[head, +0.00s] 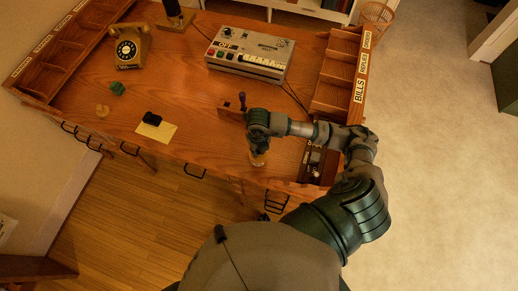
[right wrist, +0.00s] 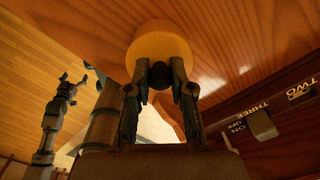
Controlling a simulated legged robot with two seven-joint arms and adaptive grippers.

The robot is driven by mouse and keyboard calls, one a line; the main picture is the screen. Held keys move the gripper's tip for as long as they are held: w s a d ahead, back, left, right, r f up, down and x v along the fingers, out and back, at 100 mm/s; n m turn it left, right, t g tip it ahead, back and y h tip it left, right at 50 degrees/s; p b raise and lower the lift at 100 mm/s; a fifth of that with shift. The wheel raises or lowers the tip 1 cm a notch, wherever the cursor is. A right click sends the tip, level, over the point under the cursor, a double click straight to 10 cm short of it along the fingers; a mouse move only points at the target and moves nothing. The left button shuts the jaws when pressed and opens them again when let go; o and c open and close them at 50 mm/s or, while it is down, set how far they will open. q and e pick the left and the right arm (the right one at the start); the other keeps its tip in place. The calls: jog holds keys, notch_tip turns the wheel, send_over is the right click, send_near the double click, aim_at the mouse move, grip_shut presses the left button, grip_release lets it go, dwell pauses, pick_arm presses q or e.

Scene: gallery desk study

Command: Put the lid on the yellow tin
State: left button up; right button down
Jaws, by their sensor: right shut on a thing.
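My right gripper (head: 258,151) is low over the front part of the desk, pointing down. The piece also shows just under the gripper in the head view (head: 258,160). I cannot tell whether it is the lid alone or the lid against the tin. My left gripper (right wrist: 72,80) shows at the left of the right wrist view, fingers apart and empty.
A dark object (head: 152,118) lies on a pale note (head: 168,131), with a green item (head: 118,88) further back. A telephone (head: 130,45) and a grey machine (head: 250,52) stand behind. A switch panel (head: 317,160) is right of my right gripper.

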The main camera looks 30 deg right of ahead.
jog(key=shift+c, duration=2.3)
grip_release()
jog(key=shift+r+p, duration=2.55)
jog(key=shift+r, duration=1)
grip_shut()
